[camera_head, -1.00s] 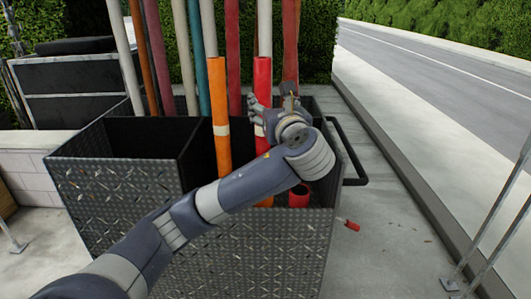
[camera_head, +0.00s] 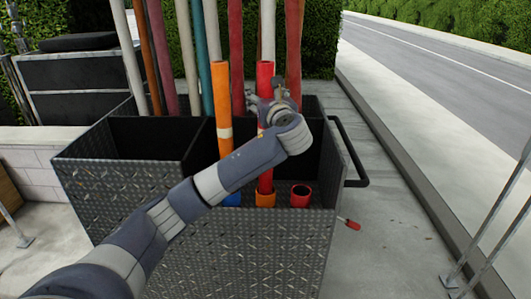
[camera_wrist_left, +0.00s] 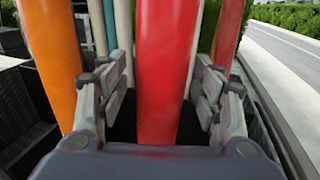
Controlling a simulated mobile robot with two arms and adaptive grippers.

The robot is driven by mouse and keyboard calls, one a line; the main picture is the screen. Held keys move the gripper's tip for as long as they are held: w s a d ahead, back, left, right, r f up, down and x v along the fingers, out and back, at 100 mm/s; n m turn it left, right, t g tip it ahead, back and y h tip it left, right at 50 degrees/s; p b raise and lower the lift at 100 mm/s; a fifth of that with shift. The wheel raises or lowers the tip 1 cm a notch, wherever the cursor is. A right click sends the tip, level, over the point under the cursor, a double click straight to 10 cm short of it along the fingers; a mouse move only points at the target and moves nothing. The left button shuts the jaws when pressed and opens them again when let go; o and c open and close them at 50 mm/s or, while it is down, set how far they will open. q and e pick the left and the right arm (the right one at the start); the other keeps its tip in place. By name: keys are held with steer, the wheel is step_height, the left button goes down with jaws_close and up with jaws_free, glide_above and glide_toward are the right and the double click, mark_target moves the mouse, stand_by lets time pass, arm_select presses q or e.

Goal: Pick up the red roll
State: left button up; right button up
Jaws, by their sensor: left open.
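The red roll (camera_head: 265,80) is a tall upright tube in the front right part of a dark metal cart (camera_head: 180,222). In the left wrist view the red roll (camera_wrist_left: 166,70) stands upright between the two fingers of my left gripper (camera_wrist_left: 164,100). The fingers are open, with a gap on each side of the roll. In the head view my left gripper (camera_head: 274,102) is at the roll's upper part, and my forearm crosses in front of the roll. My right gripper is not in view.
An orange roll (camera_head: 222,95) stands just left of the red one. Several taller rolls stand behind. A short red tube end (camera_head: 300,192) shows at the cart's front right. A black handle (camera_head: 350,150) juts from the cart's right side. Pavement right of the cart is mostly clear.

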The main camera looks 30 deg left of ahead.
arm_select(q)
steer(key=shift+d, duration=0.1)
steer(key=c, duration=0.4)
jaws_close()
steer(key=shift+r, duration=0.1)
steer(key=shift+r, duration=0.1)
step_height(320, 180, up, 17)
steer(key=shift+f+b, duration=0.1)
steer(key=shift+b, duration=1.05)
steer(key=shift+r, duration=0.5)
